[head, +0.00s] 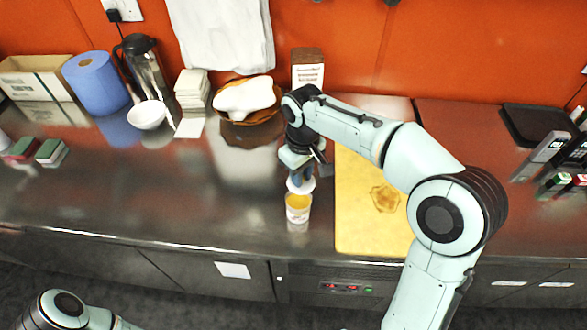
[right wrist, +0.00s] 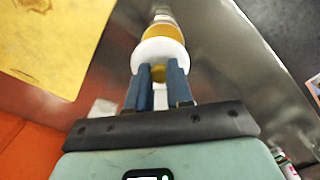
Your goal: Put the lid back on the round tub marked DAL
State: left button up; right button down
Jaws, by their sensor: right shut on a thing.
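The round tub (head: 298,212) stands on the steel counter near its front edge, with a white wall and yellow contents showing at its open top; I cannot read its marking. My right gripper (head: 301,179) is shut on the white round lid (head: 302,187), just above and behind the tub. In the right wrist view the two blue fingers (right wrist: 158,80) pinch the lid (right wrist: 153,53), which partly covers the yellow of the tub (right wrist: 164,30). I cannot tell whether lid and rim touch. Only a part of my left arm shows at the lower left; its gripper is out of view.
A yellow board (head: 362,222) with a brown mark lies right of the tub. Behind stand a basket with white cloth (head: 247,97), a brown-and-white box (head: 308,72), a white bowl (head: 147,115) and a blue roll (head: 97,84). The counter (head: 215,190) left of the tub is clear.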

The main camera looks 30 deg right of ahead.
jog(key=shift+w+a+f, duration=0.1)
jog(key=shift+w+a, duration=0.05)
jog(key=shift+a, duration=0.1)
jog(key=shift+d+f+b, duration=0.1)
jog(key=shift+f+b, duration=0.4)
jog(key=shift+f, duration=0.35)
notch_tip(320, 180, down, 2)
jog(key=shift+f+b, duration=0.25)
jog(key=shift+b, duration=0.55)
jog(key=shift+f+b, duration=0.55)
jog(key=shift+f, duration=0.55)
pick_arm(q)
jog(key=s+f, duration=0.2)
jog(key=f, duration=0.1)
jog(key=s+f, duration=0.1)
jog(key=shift+a+f, duration=0.3)
jog(key=shift+w+r, duration=0.1)
jog(key=shift+r, duration=0.2)
pick_arm(e)
jog(key=shift+f, duration=0.1)
pick_arm(q)
jog(key=shift+w+p, duration=0.1)
jog(key=shift+p, duration=0.25)
